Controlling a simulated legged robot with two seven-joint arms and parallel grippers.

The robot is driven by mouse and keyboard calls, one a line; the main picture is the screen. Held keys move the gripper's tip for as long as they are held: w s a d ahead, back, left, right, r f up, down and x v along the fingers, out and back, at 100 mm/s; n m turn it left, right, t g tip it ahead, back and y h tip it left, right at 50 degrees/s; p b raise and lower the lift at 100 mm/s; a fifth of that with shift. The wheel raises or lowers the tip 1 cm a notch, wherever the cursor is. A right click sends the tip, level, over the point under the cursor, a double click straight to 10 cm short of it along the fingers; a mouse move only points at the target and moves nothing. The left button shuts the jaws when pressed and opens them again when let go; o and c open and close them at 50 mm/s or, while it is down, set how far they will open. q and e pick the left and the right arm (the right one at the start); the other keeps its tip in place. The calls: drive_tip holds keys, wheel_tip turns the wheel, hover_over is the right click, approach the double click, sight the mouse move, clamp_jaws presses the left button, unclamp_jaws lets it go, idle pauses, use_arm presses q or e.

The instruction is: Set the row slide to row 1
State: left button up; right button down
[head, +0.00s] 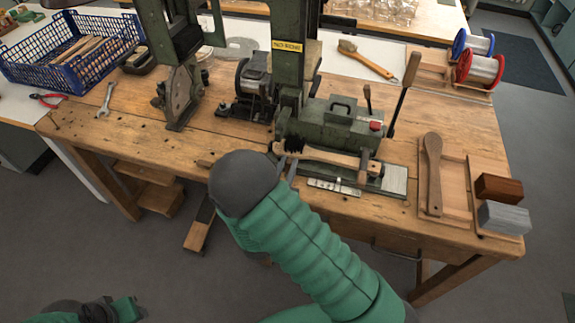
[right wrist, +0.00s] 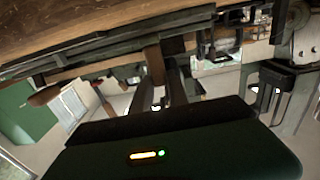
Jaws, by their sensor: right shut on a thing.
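My right gripper (head: 287,170) is at the machine's front left, mostly hidden behind my wrist. In the right wrist view its fingers (right wrist: 168,88) are shut on a brown wooden piece (right wrist: 152,58), seemingly the row slide's handle.
Right of the machine are a tray (head: 461,180) with a wooden paddle (head: 433,165), a brown block (head: 499,188) and a grey block (head: 503,217). A lever (head: 403,90) rises at the machine's right. A blue basket (head: 70,55) stands at the far left.

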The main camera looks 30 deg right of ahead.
idle(0.3)
drive_tip(key=shift+s+d, duration=0.1)
drive_tip(key=shift+s, duration=0.15)
drive_tip(key=shift+s+d, duration=0.25)
drive_tip(key=shift+d, duration=0.05)
drive_tip(key=c, duration=1.5)
unclamp_jaws()
drive_tip(key=shift+a, duration=0.1)
drive_tip(key=shift+o, duration=1.1)
drive_tip(key=shift+w, duration=0.1)
use_arm(q)
drive_tip(key=shift+s, duration=0.15)
use_arm(e)
drive_tip(key=shift+a, duration=0.15)
use_arm(q)
drive_tip(key=shift+d+r, duration=0.1)
